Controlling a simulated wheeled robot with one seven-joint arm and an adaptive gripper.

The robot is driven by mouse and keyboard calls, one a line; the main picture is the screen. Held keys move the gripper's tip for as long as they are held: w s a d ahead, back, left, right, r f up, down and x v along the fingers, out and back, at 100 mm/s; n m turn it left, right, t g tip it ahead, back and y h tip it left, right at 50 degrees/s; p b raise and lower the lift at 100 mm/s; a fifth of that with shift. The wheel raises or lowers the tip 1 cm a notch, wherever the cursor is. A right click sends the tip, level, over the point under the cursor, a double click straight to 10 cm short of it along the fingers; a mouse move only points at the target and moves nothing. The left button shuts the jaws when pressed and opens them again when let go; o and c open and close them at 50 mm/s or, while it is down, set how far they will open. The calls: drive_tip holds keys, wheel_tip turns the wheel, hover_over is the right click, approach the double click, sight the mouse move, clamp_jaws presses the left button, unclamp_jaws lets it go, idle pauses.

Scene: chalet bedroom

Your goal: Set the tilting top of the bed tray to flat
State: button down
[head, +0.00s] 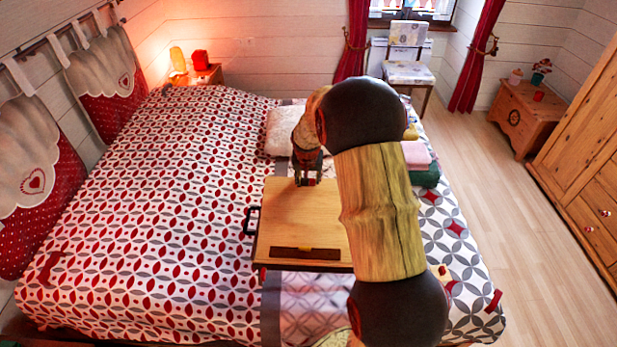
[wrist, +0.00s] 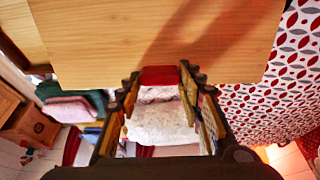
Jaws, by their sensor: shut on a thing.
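My gripper (head: 308,182) is at the far edge of the top. In the wrist view my gripper (wrist: 160,80) is shut on a red tab (wrist: 160,75) at the edge of the wooden top (wrist: 150,40). I cannot tell the top's exact tilt from these views. My arm hides the right part of the tray.
The tray stands on the patterned bed (head: 170,190). A white pillow (head: 282,130) lies beyond it. Pink and green folded cloths (head: 420,165) lie to the right, behind my arm. A chair (head: 408,72) and a wooden chest (head: 535,115) stand farther off. The floor at right is clear.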

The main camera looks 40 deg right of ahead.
drive_tip(key=shift+w+d+f+p, duration=0.2)
drive_tip(key=shift+f+p, duration=0.1)
drive_tip(key=shift+p, duration=0.05)
drive_tip(key=f+g+p, duration=0.1)
drive_tip(key=f, duration=0.1)
drive_tip(key=w+d+f+y, duration=0.1)
drive_tip(key=f, duration=0.1)
drive_tip(key=w+f+g+y+p, duration=0.1)
drive_tip(key=f, duration=0.2)
drive_tip(key=shift+d+g+p, duration=0.3)
drive_tip(key=shift+d+p, duration=0.05)
drive_tip(key=shift+f, duration=0.75)
drive_tip(key=shift+s, duration=0.1)
drive_tip(key=c, duration=1.6)
unclamp_jaws()
drive_tip(key=shift+f, duration=0.1)
drive_tip(key=shift+c, duration=0.2)
drive_tip(key=shift+o, duration=2.4)
